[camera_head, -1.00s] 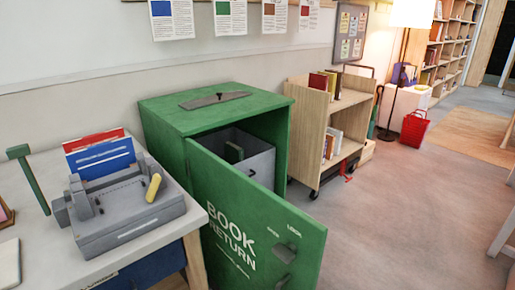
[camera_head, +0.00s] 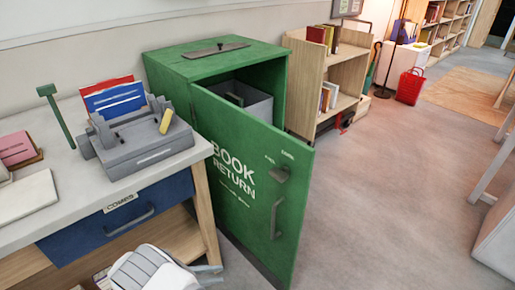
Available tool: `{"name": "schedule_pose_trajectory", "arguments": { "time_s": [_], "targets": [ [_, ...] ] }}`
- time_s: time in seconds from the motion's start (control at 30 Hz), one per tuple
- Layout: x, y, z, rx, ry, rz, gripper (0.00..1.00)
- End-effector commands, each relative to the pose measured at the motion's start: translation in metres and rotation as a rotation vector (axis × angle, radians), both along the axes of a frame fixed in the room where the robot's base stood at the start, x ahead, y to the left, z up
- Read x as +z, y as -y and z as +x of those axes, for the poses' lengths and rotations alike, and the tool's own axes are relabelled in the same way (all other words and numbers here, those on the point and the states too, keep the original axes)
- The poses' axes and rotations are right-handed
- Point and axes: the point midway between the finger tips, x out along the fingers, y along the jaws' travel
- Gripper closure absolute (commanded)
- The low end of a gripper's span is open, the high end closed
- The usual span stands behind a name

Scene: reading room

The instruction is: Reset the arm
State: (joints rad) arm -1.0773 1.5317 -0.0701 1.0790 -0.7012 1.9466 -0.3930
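My gripper (camera_head: 218,273) shows at the bottom, left of centre, at the end of a white and grey ribbed part of my arm. Its two grey fingers point right and appear apart, with nothing seen between them. It is in front of the desk's lower shelf, left of the green book return cabinet (camera_head: 225,62). The cabinet's door (camera_head: 250,180) stands partly open, with a grey bin (camera_head: 257,103) inside. The gripper looks clear of the door and its handle (camera_head: 276,218).
A desk (camera_head: 60,212) with a blue drawer (camera_head: 120,215) stands at left, holding a grey machine (camera_head: 140,140). The floor right of the door is clear.

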Motion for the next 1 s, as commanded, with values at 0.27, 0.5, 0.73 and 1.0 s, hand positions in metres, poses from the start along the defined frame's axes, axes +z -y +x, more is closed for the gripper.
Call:
{"name": "schedule_pose_trajectory", "arguments": {
  "time_s": [0.27,0.5,0.73,1.0],
  "targets": [
    [0.057,0.015,0.031,-0.134,0.043,0.193,0.7],
    [0.12,0.046,0.053,-0.284,0.119,0.413,0.7],
    [0.178,0.083,0.061,-0.431,0.225,0.628,0.7],
    [0.239,0.131,0.053,-0.591,0.384,0.867,0.7]
  ]
}}
